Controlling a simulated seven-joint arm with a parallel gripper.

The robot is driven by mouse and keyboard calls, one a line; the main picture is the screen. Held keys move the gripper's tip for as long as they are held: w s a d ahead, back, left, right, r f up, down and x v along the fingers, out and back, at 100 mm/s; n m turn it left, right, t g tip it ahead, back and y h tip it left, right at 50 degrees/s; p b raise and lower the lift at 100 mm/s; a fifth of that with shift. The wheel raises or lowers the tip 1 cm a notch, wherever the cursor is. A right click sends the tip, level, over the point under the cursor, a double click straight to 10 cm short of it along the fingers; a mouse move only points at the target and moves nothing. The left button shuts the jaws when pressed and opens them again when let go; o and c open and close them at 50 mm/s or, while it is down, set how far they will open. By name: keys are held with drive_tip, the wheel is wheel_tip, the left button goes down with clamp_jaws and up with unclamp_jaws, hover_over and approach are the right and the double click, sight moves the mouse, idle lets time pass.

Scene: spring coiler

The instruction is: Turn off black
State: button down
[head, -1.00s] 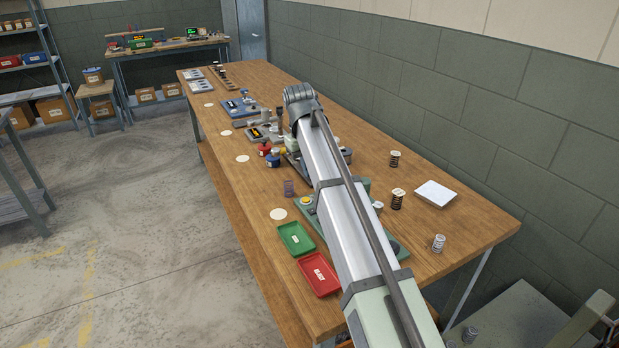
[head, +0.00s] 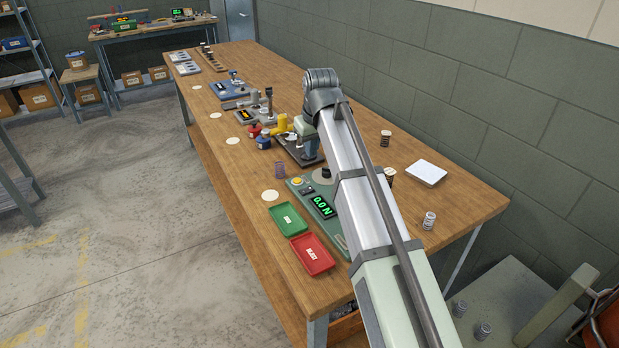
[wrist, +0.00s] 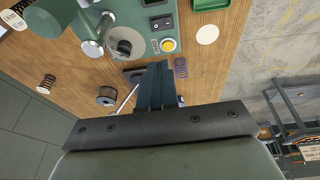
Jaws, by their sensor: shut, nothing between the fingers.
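A green tester panel (head: 331,222) with a lit green "0.0 N" display (head: 321,206) stands on the bench. It carries a yellow button (head: 297,181) and a small black switch (head: 306,190). In the wrist view the panel (wrist: 148,48) shows a round black knob (wrist: 124,46) on a pale disc, the yellow button (wrist: 168,44) and the black switch (wrist: 160,22). My gripper (wrist: 160,66) is shut and empty, with its fingertips near the panel's edge, apart from the knob. I cannot tell which black part the task names. In the head view my arm hides part of the panel.
A green tray (head: 288,219) and a red tray (head: 312,254) lie at the bench's front edge. A purple coil (wrist: 180,68) stands beside the fingers, and a dark spool (wrist: 107,96) lies left of them. A white pad (head: 426,173) lies at the right.

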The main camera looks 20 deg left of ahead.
drive_tip(key=shift+d, duration=0.15)
hover_over(311, 187)
drive_tip(key=s, duration=0.1)
drive_tip(key=f, duration=1.2)
drive_tip(key=shift+s, duration=0.2)
drive_tip(key=shift+w+d+f, duration=0.1)
drive_tip(key=shift+f, duration=0.6)
drive_tip(key=shift+w+d+f, duration=0.15)
drive_tip(key=shift+f, duration=0.3)
drive_tip(key=shift+s, duration=0.2)
